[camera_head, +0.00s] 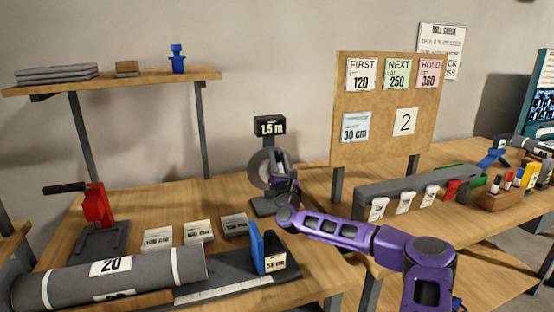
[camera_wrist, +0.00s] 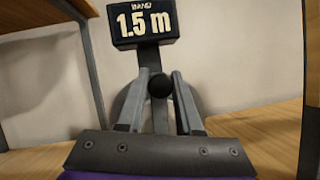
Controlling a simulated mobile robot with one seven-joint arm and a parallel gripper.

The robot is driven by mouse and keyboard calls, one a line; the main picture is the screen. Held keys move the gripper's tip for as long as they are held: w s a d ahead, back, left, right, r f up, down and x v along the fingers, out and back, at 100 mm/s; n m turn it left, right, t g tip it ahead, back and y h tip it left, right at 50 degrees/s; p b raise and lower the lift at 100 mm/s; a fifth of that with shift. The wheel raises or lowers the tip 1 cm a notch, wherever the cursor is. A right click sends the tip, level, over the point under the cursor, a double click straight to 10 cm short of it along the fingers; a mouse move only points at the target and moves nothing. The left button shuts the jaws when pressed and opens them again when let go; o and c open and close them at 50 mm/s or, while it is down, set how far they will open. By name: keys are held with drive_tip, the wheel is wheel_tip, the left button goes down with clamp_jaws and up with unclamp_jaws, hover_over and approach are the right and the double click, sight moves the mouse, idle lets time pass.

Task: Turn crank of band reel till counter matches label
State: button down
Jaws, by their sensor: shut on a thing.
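The band reel (camera_head: 263,167) stands on the wooden table, a grey disc on a dark base, partly hidden by my gripper. Its black counter (camera_head: 269,126) sits above it and reads 1.5 m; the counter also shows at the top of the wrist view (camera_wrist: 145,23). My gripper (camera_head: 281,165) is at the reel's front. In the wrist view my gripper (camera_wrist: 159,84) is shut on the dark round crank knob (camera_wrist: 159,86), which sits between the fingertips below the counter. A grey roll (camera_head: 110,277) labelled 20 lies at the front left.
A board (camera_head: 388,75) behind holds cards FIRST 120, NEXT 250, HOLD 360, 30 cm and 2. A red lever tool (camera_head: 97,205) stands at left. A grey rack (camera_head: 400,190) is at right.

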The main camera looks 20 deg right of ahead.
drive_tip(key=c, duration=0.6)
unclamp_jaws()
drive_tip(key=shift+s+f, duration=0.25)
drive_tip(key=shift+s, duration=0.15)
drive_tip(key=s, duration=0.4)
drive_tip(key=s+a, duration=0.1)
drive_tip(key=s, duration=0.4)
drive_tip(key=s+a, duration=0.1)
drive_tip(key=s, duration=0.3)
drive_tip(key=shift+s+a+f, duration=0.2)
drive_tip(key=shift+s+f, duration=0.15)
